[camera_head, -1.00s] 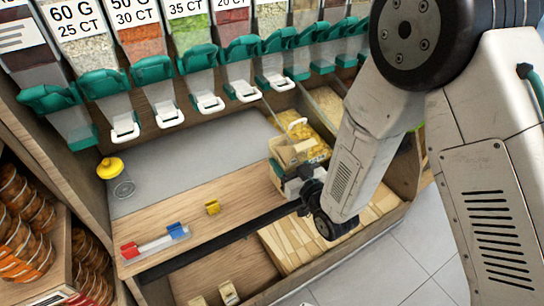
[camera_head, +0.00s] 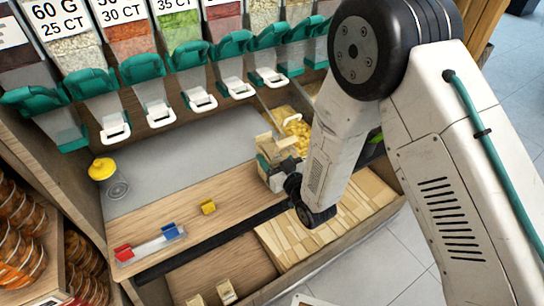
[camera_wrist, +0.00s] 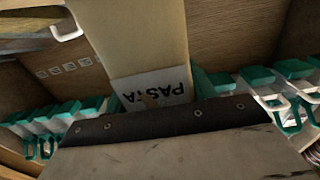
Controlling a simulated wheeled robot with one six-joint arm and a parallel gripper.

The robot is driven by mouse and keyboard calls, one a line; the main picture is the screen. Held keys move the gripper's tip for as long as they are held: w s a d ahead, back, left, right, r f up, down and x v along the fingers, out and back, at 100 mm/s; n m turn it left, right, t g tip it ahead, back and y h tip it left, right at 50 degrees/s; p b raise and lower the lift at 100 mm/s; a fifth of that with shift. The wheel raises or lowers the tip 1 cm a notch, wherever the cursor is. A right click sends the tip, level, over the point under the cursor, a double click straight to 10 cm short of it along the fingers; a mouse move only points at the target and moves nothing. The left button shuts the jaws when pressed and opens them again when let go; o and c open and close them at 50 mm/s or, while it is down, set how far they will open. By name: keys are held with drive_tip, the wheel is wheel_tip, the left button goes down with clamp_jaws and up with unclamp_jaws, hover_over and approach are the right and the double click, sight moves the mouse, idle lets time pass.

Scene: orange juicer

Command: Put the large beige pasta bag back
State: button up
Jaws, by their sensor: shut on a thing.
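The beige pasta bag (camera_wrist: 140,35) rises in front of the wrist camera, with a white label reading "PASTA" near its lower part. In the head view the bag (camera_head: 266,144) is small and partly hidden, above the wooden ledge. My gripper (camera_head: 279,165) is shut on it; the fingertips are hard to make out. The wrist view shows a dark edge across the bag's lower end. A bin of beige bags (camera_head: 345,208) lies low on the right, partly behind my arm.
Dispensers with green levers (camera_head: 192,62) line the back. A yellow-capped container (camera_head: 102,169) stands at left on the grey surface (camera_head: 190,140). Yellow (camera_head: 208,207), blue (camera_head: 169,230) and red (camera_head: 123,253) clips lie on the wooden ledge (camera_head: 235,192). Smaller beige bags (camera_head: 226,291) stand below.

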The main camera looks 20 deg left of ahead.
drive_tip(key=o, duration=1.1)
drive_tip(key=shift+f, duration=0.1)
drive_tip(key=shift+o, duration=0.2)
drive_tip(key=shift+r, duration=0.2)
drive_tip(key=v, duration=1.2)
